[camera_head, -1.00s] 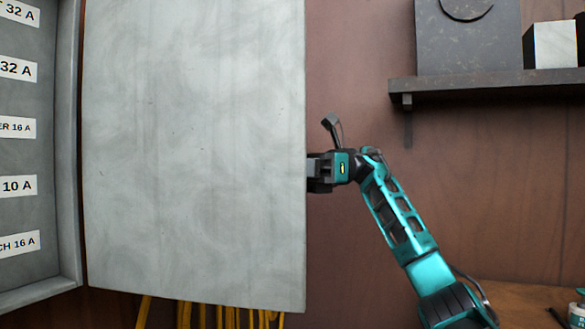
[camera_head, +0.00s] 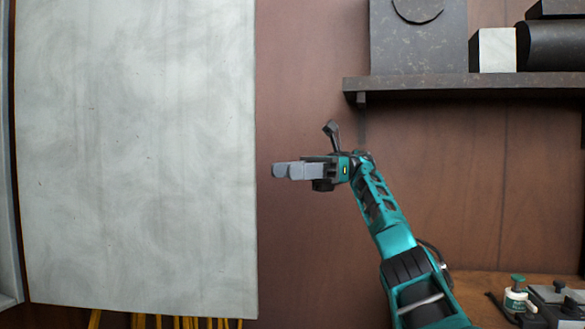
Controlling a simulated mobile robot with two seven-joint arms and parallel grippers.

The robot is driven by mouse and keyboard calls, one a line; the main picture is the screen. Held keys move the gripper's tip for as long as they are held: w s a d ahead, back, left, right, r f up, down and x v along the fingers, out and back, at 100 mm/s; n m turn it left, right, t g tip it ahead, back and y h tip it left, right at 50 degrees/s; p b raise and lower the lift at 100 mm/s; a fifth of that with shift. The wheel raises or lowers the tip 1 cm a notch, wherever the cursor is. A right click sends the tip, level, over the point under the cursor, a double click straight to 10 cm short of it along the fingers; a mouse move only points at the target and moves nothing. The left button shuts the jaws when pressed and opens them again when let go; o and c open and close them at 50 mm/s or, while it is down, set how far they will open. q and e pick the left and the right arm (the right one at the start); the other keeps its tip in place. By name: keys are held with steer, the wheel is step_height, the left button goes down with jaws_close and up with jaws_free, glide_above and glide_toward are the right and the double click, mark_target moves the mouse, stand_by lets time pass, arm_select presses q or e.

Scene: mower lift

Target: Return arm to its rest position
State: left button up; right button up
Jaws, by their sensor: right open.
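My right arm reaches up from the lower right in teal and black. My right gripper (camera_head: 286,170) points left with grey fingers, just right of the edge of a large pale grey panel door (camera_head: 135,150). The fingers are open, clear of the door in the picture, with nothing seen between them. The door looks swung open, and a strip of the grey cabinet (camera_head: 9,250) shows at the far left. My left gripper is out of view.
A dark shelf (camera_head: 460,86) on the brown wall holds several blocks, above and right of my right arm. A wooden bench (camera_head: 480,284) at lower right carries a small jar (camera_head: 515,299) and dark items. Yellow cables (camera_head: 160,321) hang below the door. The wall between door and shelf is bare.

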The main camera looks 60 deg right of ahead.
stand_by(0.5)
